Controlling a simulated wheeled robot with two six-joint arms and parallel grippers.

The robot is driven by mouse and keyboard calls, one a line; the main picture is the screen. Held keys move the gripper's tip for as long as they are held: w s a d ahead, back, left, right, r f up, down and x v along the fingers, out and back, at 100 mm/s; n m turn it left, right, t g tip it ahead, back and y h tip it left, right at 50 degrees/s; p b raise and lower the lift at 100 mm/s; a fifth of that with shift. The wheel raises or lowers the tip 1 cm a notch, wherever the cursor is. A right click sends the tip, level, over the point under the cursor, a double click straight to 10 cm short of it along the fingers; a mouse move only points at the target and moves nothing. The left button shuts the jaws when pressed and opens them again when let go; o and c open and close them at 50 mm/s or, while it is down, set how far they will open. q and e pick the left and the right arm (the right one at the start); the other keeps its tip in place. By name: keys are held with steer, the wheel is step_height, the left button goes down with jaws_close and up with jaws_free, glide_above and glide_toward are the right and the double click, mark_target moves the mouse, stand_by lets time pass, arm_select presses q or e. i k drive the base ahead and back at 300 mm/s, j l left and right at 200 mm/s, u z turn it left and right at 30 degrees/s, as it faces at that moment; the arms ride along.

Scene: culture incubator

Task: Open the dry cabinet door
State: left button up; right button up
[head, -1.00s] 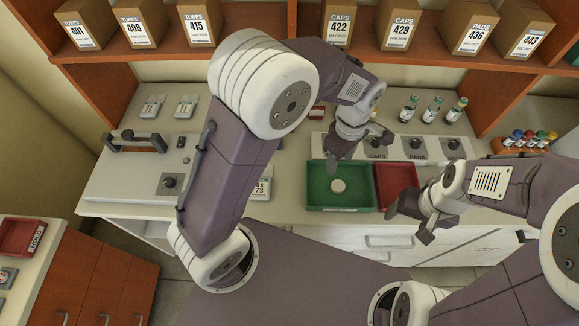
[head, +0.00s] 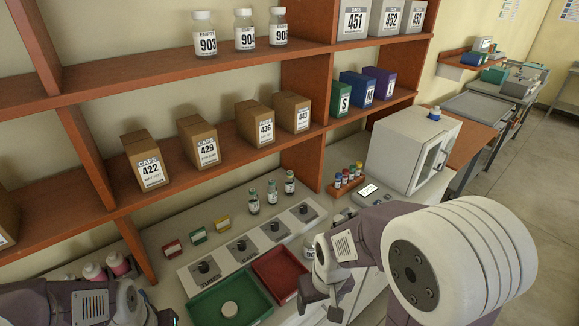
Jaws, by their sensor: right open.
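The dry cabinet appears to be the white box (head: 402,148) at the right end of the bench in the head view. Its door (head: 432,160), with a dark window and a pale upright handle, faces right and looks shut. My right gripper (head: 322,302) is open and empty by the bench's front edge, right of the red tray. It is well apart from the cabinet, nearer to me. My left gripper (head: 165,317) is at the bottom left, left of the green tray. It is partly cut off, so its jaws are unclear.
A green tray (head: 200,312) and a red tray (head: 262,270) lie on the bench. A rack of coloured-cap tubes (head: 346,178) and a small device (head: 370,194) stand left of the cabinet. Shelves with boxes rise behind. Open floor (head: 535,190) lies at the right.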

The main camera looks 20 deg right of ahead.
mark_target(440, 139)
steer(key=k+l+z, duration=0.1)
steer(key=l+z, duration=1.15)
